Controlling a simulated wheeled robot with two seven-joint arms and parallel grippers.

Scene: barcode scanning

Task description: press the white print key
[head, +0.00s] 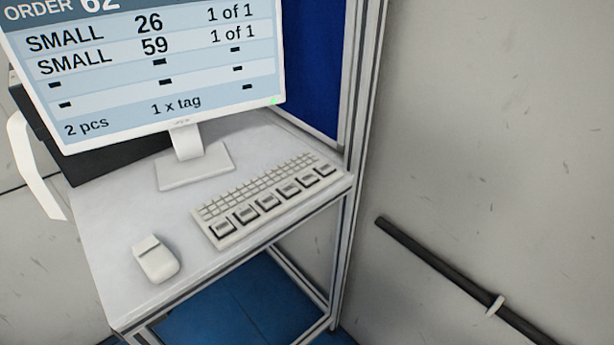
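A light-coloured keyboard (268,200) lies at the front right of a white table. It has rows of small pale keys at the back and a front row of several large dark-edged keys with pale tops. Their labels are too small to read, so I cannot tell which one is the white print key. Neither of my grippers is in view, and nothing touches the keyboard.
A white monitor (196,168) stands behind the keyboard, showing an order list. A pale mouse (155,260) lies left of the keyboard on the white table (100,235). A dark box (100,168) is behind the monitor. A metal post (352,150) rises at the table's right edge.

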